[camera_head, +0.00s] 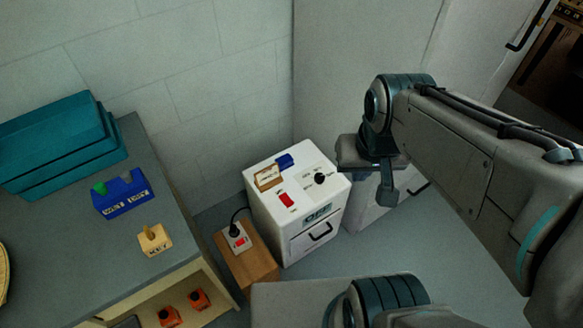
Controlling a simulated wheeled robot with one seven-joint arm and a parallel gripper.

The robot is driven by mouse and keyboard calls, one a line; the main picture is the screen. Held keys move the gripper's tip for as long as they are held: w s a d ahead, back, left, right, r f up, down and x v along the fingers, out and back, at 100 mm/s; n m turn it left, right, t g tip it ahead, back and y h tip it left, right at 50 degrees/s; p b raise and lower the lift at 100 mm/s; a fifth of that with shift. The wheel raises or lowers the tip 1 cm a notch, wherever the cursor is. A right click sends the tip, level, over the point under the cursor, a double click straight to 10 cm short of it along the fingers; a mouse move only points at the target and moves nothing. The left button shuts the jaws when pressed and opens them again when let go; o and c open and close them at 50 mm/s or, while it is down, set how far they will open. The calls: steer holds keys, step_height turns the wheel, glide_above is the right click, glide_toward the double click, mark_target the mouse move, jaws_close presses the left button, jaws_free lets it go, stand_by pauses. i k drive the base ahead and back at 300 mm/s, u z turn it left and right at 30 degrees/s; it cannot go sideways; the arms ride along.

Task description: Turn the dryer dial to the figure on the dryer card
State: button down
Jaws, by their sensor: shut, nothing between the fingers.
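The dryer (267,222) is a white box standing on the floor by the wall, with a drawer handle on its front. Its dial (320,178) is a small black knob on the right of the top, with fine marks around it too small to read. The dryer card (268,177) is a brown-framed tag at the left of the top; its figure is too small to read. My gripper (388,196) is shut and empty, to the right of the dryer, apart from the dial and pointing down.
A red switch (286,200), a blue block (285,161) and an "OFF" panel (318,214) are on the dryer. A plugged socket box (237,238) sits on a wooden block (252,268). The bench (75,235) at left bears teal cases (60,145), a blue holder (124,196) and a KEY block (155,241).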

mark_target(319, 177)
steer(key=u, duration=0.05)
steer(key=k, duration=0.5)
steer(key=z, duration=0.7)
steer(key=i, duration=1)
steer(key=u, duration=0.5)
